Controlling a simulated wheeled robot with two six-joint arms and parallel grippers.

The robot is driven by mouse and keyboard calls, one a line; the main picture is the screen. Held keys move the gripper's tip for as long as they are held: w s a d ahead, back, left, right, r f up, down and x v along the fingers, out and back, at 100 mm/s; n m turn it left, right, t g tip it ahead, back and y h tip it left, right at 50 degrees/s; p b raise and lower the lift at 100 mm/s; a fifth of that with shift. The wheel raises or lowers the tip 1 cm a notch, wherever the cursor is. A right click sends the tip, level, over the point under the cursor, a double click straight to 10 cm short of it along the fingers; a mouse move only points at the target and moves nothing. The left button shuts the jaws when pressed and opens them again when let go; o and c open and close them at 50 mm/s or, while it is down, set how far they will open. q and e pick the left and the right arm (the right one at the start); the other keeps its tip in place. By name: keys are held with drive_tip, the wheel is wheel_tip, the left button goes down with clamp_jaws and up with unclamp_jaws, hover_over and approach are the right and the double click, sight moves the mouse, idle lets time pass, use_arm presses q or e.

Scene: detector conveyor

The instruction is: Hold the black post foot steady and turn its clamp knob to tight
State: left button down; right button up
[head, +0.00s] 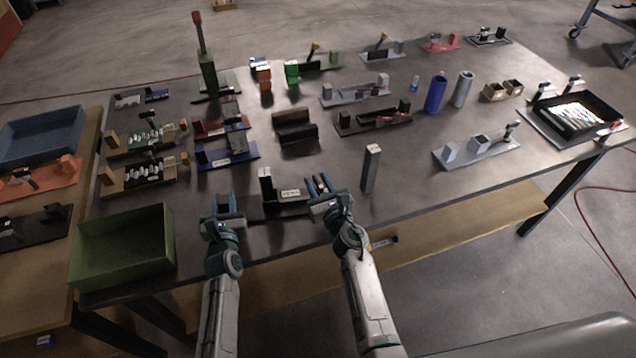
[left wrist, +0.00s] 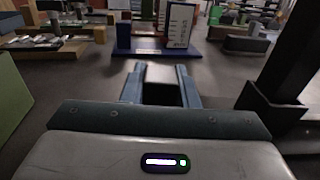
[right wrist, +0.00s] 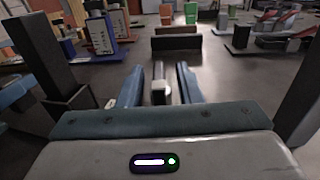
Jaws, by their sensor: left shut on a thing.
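The black post foot (head: 285,204) stands near the table's front edge between my grippers, its dark upright on the left and a pale label on its base. My left gripper (head: 223,203) is at its left, shut on a dark block with a pale top (left wrist: 160,74), which I take as the foot's end; the join is not clear. The foot's upright (left wrist: 295,55) shows at the right of the left wrist view. My right gripper (head: 319,187) is at the foot's right end. Its fingers stand apart on either side of a small pale knob (right wrist: 160,90), with gaps showing.
A dark standing block (head: 370,170) is close to the right of my right gripper. A green bin (head: 125,250) stands left of my left arm. A blue fixture (head: 225,155) and a black bracket (head: 296,128) lie behind. Bare table shows between them.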

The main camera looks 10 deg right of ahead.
drive_tip(key=v, duration=1.2)
